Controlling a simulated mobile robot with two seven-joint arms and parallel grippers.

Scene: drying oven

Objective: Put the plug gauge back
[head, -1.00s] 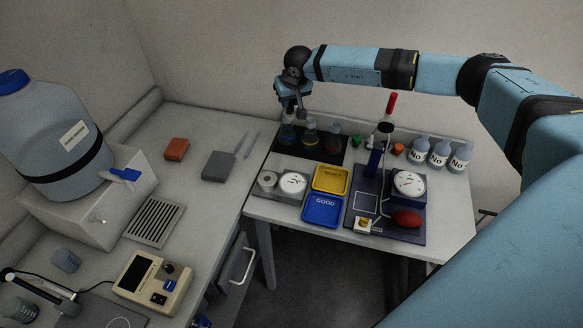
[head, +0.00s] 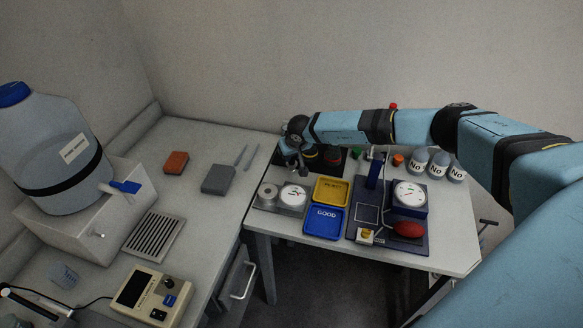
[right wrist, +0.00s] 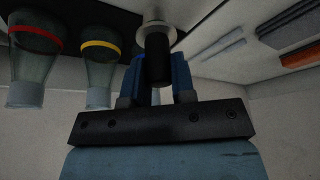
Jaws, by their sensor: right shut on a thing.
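My right gripper (head: 297,165) comes in from the right over the back left of the right-hand table. In the right wrist view it (right wrist: 155,80) is shut on the plug gauge (right wrist: 155,62), a black cylinder with a pale metal collar at its far end. In the head view the plug gauge is mostly hidden by the wrist. Just in front of the gripper is a grey base (head: 279,206) carrying a round grey piece (head: 268,190) and a white dial (head: 292,195). Whether the gauge touches anything there, I cannot tell. My left gripper is not in view.
Flasks with coloured bands, including a red one (right wrist: 35,45) and a yellow one (right wrist: 98,60), stand close beside the gripper. A yellow tray (head: 331,190) and a blue GOOD tray (head: 324,221) lie to the right. A dial stand (head: 409,198) stands farther right.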

